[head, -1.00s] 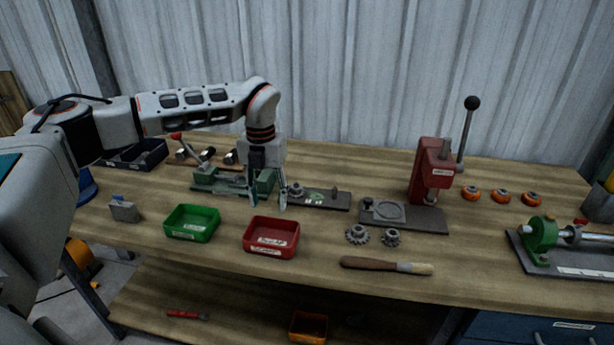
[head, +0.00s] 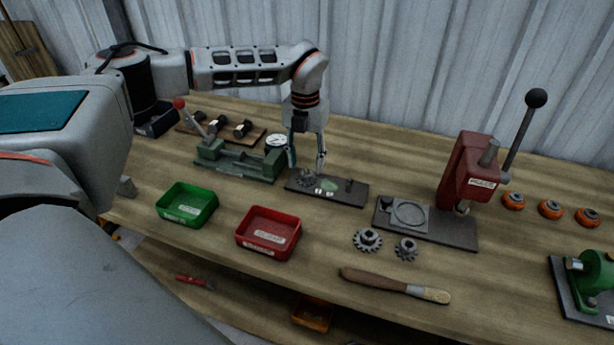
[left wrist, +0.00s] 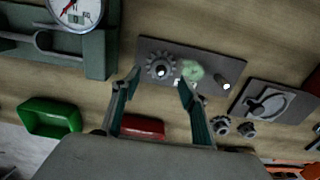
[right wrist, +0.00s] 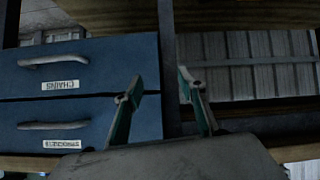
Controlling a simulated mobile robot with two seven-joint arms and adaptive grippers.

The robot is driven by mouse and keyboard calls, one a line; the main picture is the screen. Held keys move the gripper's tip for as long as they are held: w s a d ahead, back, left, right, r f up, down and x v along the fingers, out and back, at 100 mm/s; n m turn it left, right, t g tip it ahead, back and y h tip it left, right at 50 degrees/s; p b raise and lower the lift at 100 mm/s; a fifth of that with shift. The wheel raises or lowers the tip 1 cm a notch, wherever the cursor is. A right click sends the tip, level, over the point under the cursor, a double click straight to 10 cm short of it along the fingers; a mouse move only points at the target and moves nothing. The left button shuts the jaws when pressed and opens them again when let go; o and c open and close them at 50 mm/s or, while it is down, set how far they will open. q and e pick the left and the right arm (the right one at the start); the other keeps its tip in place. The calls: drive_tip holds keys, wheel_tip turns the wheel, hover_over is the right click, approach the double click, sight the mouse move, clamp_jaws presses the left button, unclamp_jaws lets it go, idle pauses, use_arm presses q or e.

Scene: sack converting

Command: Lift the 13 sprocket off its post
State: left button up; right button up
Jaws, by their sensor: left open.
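A dark toothed sprocket (head: 306,179) sits around a post at the left end of a dark plate (head: 330,194); it also shows in the left wrist view (left wrist: 161,67). I cannot read a 13 on it. A bare post (head: 349,185) stands at the plate's right end. My left gripper (head: 306,164) is open and points down just above the sprocket, apparently with nothing between its fingers. In the left wrist view the sprocket shows between and just beyond the fingertips (left wrist: 160,79). My right gripper (right wrist: 159,87) is open and empty, facing blue drawers.
A green fixture (head: 235,164) with a dial stands left of the plate. A red press (head: 470,172) stands to the right. Two loose sprockets (head: 368,240), a brush (head: 395,285), a green bin (head: 187,204) and a red bin (head: 268,233) are nearer the front edge.

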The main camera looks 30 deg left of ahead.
sight(306, 170)
use_arm(q)
drive_tip(key=shift+w+f, duration=0.1)
drive_tip(key=shift+f, duration=1.75)
clamp_jaws()
drive_tip(key=shift+r, duration=0.15)
